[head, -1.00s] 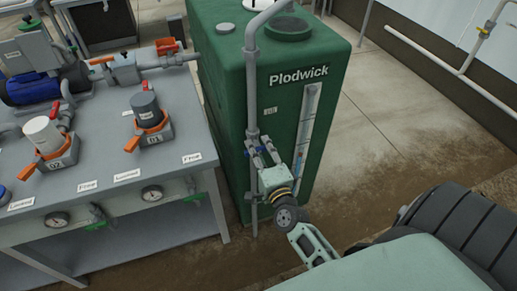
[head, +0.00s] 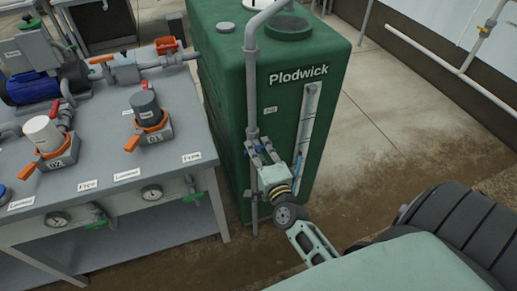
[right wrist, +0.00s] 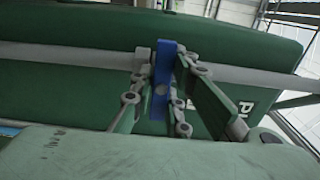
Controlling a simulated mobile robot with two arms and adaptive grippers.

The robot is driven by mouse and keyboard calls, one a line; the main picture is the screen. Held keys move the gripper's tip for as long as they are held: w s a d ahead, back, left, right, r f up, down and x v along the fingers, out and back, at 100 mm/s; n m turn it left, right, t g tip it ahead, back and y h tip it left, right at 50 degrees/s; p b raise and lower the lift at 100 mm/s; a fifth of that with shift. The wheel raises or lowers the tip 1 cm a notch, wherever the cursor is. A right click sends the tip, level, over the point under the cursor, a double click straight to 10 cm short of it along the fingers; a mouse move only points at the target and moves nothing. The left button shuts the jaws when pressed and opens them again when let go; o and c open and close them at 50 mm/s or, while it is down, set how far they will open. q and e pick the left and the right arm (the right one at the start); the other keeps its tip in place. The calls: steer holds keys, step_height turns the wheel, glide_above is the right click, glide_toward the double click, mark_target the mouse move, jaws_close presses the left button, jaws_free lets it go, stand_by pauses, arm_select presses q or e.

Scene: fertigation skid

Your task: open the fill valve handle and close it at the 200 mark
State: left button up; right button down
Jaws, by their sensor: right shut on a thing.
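The green tank (head: 235,95) marked Plodwick stands in the middle of the head view, with a grey vertical pipe (head: 252,90) along its front. The blue fill valve handle (right wrist: 161,85) shows in the right wrist view between the fingers of my right gripper (right wrist: 157,100), which is shut on it. In the head view, my right gripper (head: 262,153) is at the pipe and partly hides the handle. A pale level strip (head: 309,110) runs down the tank face, with blue in its lower part. Its marks are too small to read. My left gripper is not in view.
A grey bench (head: 105,180) at left carries a blue pump (head: 32,88), orange-handled filter units and gauges (head: 152,193). A white wall pipe (head: 440,65) runs at the right. The floor right of the tank is open.

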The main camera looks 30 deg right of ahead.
steer(key=shift+r, duration=0.15)
steer(key=n+p, duration=0.3)
steer(key=n, duration=0.1)
steer(key=shift+r+n, duration=0.1)
steer(key=shift+n, duration=0.3)
steer(key=n+p, duration=0.2)
steer(key=n, duration=0.2)
steer(key=shift+n+p, duration=0.45)
steer(key=shift+n, duration=0.95)
steer(key=c, duration=1.7)
jaws_free()
steer(key=shift+f, duration=0.2)
